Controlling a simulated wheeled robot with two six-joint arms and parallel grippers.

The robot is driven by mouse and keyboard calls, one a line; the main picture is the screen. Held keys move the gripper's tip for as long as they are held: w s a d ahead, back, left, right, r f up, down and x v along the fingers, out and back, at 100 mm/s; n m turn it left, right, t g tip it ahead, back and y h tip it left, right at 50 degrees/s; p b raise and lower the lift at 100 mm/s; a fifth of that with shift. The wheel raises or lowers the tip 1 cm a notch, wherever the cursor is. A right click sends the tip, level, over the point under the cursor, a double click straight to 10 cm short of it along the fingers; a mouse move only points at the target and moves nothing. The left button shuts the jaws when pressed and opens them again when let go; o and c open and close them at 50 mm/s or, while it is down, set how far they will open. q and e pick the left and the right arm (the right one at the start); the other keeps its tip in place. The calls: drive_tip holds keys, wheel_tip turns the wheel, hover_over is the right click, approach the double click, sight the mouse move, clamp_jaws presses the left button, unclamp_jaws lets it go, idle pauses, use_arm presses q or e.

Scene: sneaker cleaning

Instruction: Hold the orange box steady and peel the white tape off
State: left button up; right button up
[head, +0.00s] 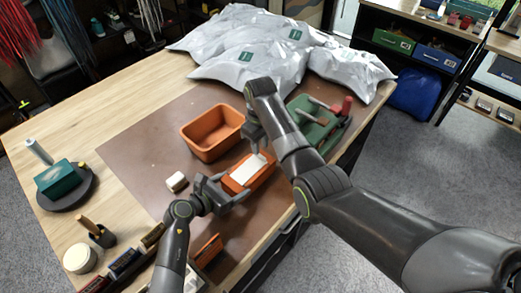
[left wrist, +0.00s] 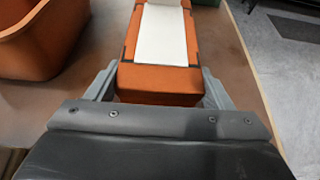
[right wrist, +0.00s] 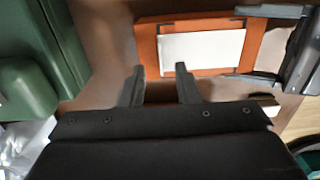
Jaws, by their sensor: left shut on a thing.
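The orange box (head: 262,180) lies on the brown mat with a white tape strip (head: 247,170) along its top. In the left wrist view, the box (left wrist: 158,86) sits between the fingers of my left gripper (left wrist: 158,90), which is shut on its near end; the tape (left wrist: 162,36) runs away from me. My right gripper (head: 256,146) is over the far end of the box. In the right wrist view, its fingers (right wrist: 160,84) are apart and empty, near the box's edge (right wrist: 147,50) and the tape (right wrist: 200,52). Whether they touch the box is unclear.
An empty orange bin (head: 212,133) stands left of my right gripper. A green tray with tools (head: 320,125) lies to the right, partly behind my right arm. A small white block (head: 176,182) sits on the mat (head: 150,145). Grey bags (head: 255,60) cover the table's back.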

sight(249, 167)
drive_tip(key=shift+f, duration=1.95)
clamp_jaws()
